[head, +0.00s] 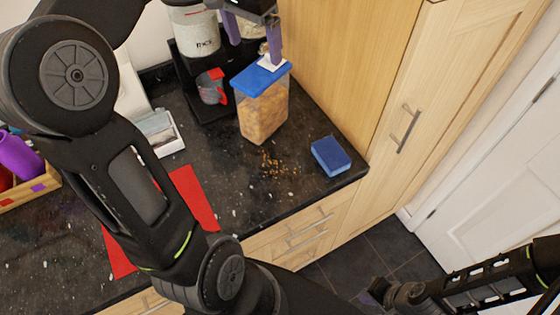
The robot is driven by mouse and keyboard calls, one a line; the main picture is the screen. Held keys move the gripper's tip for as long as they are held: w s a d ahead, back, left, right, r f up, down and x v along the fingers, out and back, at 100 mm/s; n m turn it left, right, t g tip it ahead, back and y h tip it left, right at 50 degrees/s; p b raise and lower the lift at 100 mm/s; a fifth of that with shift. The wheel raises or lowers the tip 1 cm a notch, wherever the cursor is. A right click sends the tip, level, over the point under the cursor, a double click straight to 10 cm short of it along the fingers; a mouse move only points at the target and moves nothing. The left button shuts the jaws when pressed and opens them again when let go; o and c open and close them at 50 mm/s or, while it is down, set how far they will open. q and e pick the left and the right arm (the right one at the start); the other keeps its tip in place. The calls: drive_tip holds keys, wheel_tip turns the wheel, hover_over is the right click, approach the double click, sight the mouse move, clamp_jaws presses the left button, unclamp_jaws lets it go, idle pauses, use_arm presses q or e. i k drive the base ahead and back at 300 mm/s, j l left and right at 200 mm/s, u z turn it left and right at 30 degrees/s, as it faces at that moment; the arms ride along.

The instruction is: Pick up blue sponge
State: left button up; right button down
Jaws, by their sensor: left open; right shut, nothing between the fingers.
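The blue sponge (331,156) lies flat on the dark granite counter near its right front corner. My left gripper (254,42) is at the top of the head view, open, with purple fingers pointing down. It is above the blue-lidded container and well up and left of the sponge. One fingertip is close to the white lid tab; I cannot tell if they touch. My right gripper (374,292) is low at the right, below the counter edge, shut and empty.
A clear container with a blue lid (261,110) stands left of the sponge, with crumbs (275,166) in front. A red-and-grey mug (212,87) is on a black stand. A red mat (190,194) lies left. A tall wooden cabinet (345,60) rises behind the sponge.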

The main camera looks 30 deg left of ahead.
sight(331, 156)
drive_tip(key=k+l, duration=0.75)
drive_tip(key=l, duration=0.2)
